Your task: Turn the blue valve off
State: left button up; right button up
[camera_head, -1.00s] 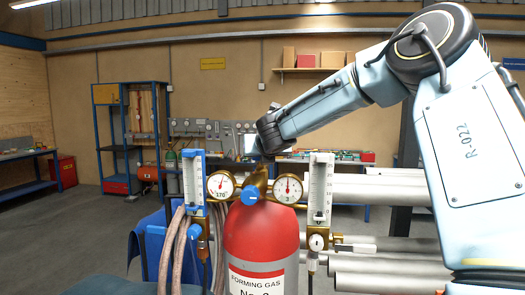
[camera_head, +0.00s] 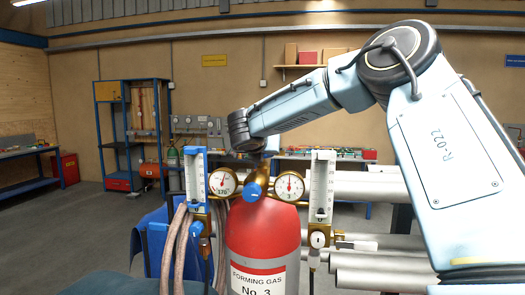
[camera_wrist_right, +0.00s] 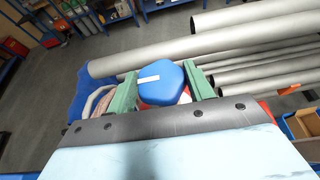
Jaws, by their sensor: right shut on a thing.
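The blue valve knob (camera_wrist_right: 162,90), with a white stripe across its top, sits between the two green fingers of my right gripper (camera_wrist_right: 161,84). The gripper is shut on it from above. In the head view, my right wrist (camera_head: 243,130) is over the top of a red and grey gas cylinder (camera_head: 263,235) labelled "Forming Gas No. 3". A brass regulator there has a round blue knob (camera_head: 252,191) facing me and two round gauges. The fingers are hard to make out in that view. My left gripper is not in view.
Flow meters stand left (camera_head: 197,180) and right (camera_head: 321,185) of the cylinder. Hoses (camera_head: 175,245) hang at its left, near blue cloth. Long grey pipes (camera_head: 390,242) lie to the right. Shelves and benches stand at the back wall, with open floor at the left.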

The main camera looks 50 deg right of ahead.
jog(key=o, duration=1)
jog(key=b+v, duration=0.2)
jog(key=v, duration=1.1)
jog(key=shift+s+a+r+b, duration=0.1)
jog(key=shift+a+b, duration=0.1)
jog(key=shift+b, duration=0.15)
